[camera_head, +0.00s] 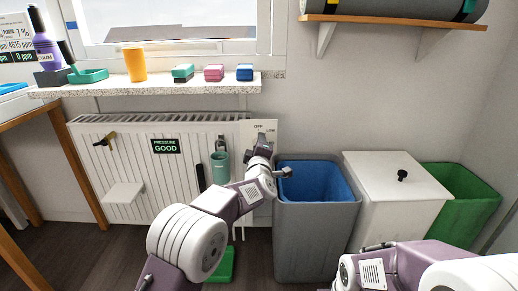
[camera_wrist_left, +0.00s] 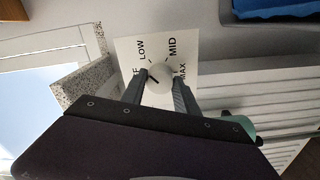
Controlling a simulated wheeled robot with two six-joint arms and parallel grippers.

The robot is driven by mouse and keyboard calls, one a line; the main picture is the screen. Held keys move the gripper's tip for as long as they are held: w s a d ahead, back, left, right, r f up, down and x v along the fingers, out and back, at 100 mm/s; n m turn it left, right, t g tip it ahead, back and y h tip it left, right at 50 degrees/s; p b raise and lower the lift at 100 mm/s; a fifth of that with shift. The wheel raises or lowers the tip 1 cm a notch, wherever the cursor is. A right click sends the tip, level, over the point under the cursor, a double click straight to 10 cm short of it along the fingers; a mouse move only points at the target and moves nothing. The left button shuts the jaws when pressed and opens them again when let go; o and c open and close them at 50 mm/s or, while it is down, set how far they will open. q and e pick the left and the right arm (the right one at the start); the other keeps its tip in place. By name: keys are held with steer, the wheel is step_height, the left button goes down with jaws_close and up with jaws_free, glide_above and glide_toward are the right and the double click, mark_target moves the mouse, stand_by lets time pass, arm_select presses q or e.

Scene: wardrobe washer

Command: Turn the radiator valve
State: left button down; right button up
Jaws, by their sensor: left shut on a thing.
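The radiator (camera_head: 135,165) stands below the window sill, with a white dial plate (camera_head: 245,130) at its right end. The plate also shows in the left wrist view (camera_wrist_left: 128,48), with LOW, MID, MAX and a partly hidden OFF label. The pale round valve knob (camera_wrist_left: 159,76) is at its middle; a dark mark on it seems to face the OFF side. My left gripper (camera_wrist_left: 160,88) is shut on the knob, one finger on each side. In the head view my left gripper (camera_head: 262,142) is at the plate and hides the knob. My right gripper is out of view.
A grey bin with a blue liner (camera_head: 315,215) stands just right of my left wrist, then a white lidded bin (camera_head: 385,180) and a green bin (camera_head: 465,195). A teal cup (camera_head: 220,168) hangs on the radiator. A green thing (camera_head: 222,265) lies on the floor.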

arm_select(q)
steer(key=shift+f+n+b, duration=0.1)
steer(key=shift+n+b, duration=2.4)
steer(key=shift+n, duration=2.3)
steer(key=c, duration=0.9)
jaws_free()
